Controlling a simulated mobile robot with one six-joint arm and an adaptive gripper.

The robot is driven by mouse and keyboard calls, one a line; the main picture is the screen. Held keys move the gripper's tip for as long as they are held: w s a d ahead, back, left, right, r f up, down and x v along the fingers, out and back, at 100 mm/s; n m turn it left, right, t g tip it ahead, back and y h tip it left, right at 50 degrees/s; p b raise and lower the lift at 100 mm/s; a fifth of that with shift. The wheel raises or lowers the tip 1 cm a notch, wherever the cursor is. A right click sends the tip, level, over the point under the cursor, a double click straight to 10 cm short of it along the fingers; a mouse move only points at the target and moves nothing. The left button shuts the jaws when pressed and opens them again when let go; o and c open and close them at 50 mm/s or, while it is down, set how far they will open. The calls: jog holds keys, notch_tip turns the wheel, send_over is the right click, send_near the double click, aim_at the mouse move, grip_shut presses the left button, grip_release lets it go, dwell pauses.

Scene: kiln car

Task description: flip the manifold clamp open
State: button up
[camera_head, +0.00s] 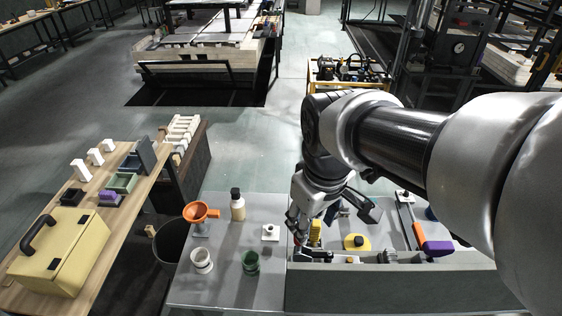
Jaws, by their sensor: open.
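My gripper (312,226) is open and points down over the left end of the grey bench at the front. A small yellow upright piece (316,232) stands right at its fingers. Low metal and dark fittings (325,256) sit just below, by the bench's front ledge. These may be the manifold clamp, but the gripper partly covers them and they are too small to tell. I cannot tell whether the fingers touch the yellow piece, or how the clamp stands.
A yellow round piece with a black top (356,242) and a purple-and-orange tool (437,247) lie to the right. A yellow case (62,252) stands far left.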

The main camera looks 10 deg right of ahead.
jog(key=w+r+n+g+p, duration=0.2)
jog(key=w+n+p, duration=0.1)
jog(key=w+p, duration=0.35)
jog(key=f+b, duration=0.1)
jog(key=f, duration=1)
jog(key=f+b, duration=0.1)
jog(key=f, duration=0.5)
jog(key=shift+w+d+f+b, duration=0.1)
jog(key=shift+w+f+b, duration=0.15)
jog(key=shift+w+b, duration=0.1)
jog(key=shift+c, duration=0.2)
grip_shut()
